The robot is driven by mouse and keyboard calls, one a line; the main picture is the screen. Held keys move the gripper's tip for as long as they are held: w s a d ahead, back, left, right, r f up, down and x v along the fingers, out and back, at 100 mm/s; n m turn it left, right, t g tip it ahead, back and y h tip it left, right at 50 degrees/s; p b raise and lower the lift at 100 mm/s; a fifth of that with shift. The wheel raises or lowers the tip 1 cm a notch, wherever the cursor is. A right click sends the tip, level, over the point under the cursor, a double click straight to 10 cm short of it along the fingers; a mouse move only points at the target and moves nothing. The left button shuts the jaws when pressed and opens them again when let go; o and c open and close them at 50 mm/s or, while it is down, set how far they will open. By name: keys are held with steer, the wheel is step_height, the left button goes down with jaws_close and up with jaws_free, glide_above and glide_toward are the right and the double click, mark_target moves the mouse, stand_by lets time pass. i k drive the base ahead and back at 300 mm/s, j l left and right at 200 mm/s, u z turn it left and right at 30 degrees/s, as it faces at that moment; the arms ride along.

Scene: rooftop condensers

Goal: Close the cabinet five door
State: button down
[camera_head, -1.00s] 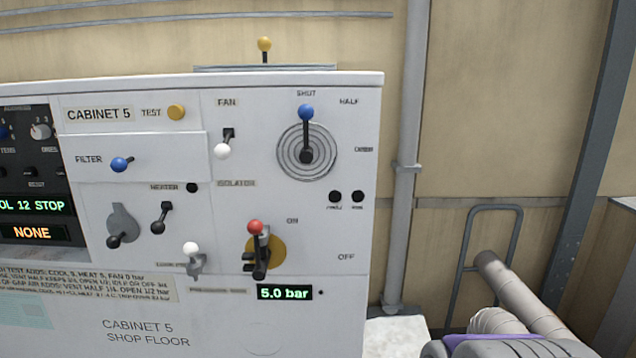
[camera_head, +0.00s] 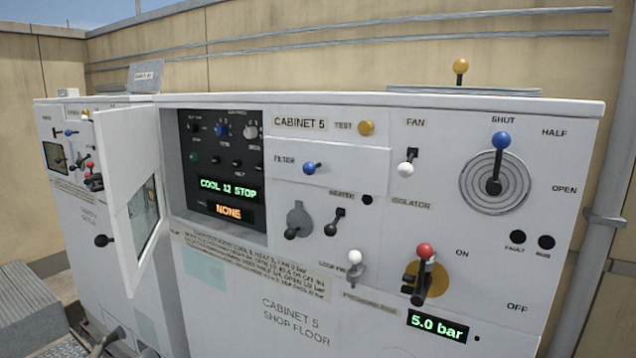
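Cabinet five (camera_head: 375,325) is a white cabinet labelled "CABINET 5 SHOP FLOOR". Its white door (camera_head: 118,160) stands open at the left of a dark recessed control panel (camera_head: 212,170), swung out toward me. The door has a window and a black knob handle (camera_head: 104,241) low on its outer side. The panel displays read "COOL 12 STOP" and "NONE". My gripper is not in view.
The cabinet front carries a fan lever (camera_head: 407,163), a vent lever (camera_head: 496,160) at "SHUT", a red-knobbed isolator (camera_head: 424,265) and a "5.0 bar" display (camera_head: 437,327). Another white cabinet (camera_head: 92,215) stands behind the door at left. A grey pipe (camera_head: 600,215) runs up at right.

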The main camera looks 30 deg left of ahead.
mark_target(127, 138)
steer(key=u, duration=0.95)
